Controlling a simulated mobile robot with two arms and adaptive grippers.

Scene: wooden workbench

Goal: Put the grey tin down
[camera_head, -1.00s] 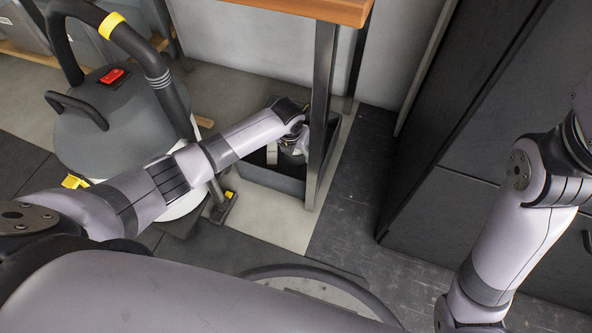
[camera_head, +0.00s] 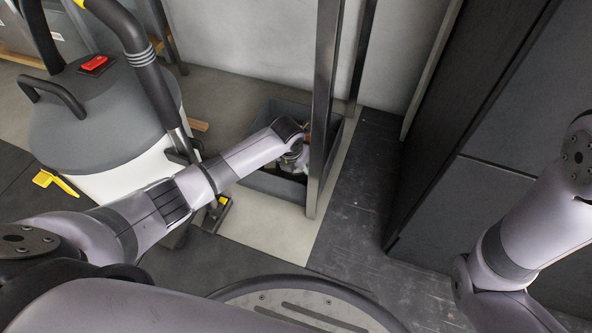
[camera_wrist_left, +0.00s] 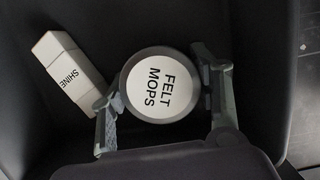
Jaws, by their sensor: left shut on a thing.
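The grey tin (camera_wrist_left: 131,88) is round, with a white top label reading "FELT MOPS". It shows in the left wrist view, inside a dark grey bin (camera_head: 273,186) on the floor. My left gripper (camera_head: 298,159) reaches into the bin. In the left wrist view its two fingers stand on opposite sides of the tin, shut on it. The tin's underside is hidden, so I cannot tell whether it touches the bin floor. In the head view my wrist hides most of the tin. My right arm shows at the right edge, but its gripper is out of view.
A white box (camera_wrist_left: 68,72) marked "SHINE" lies in the bin, left of the tin. A metal bench leg (camera_head: 323,110) stands right by the bin. A grey and white vacuum cleaner (camera_head: 100,130) stands left of my arm. A dark cabinet (camera_head: 480,120) is at the right.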

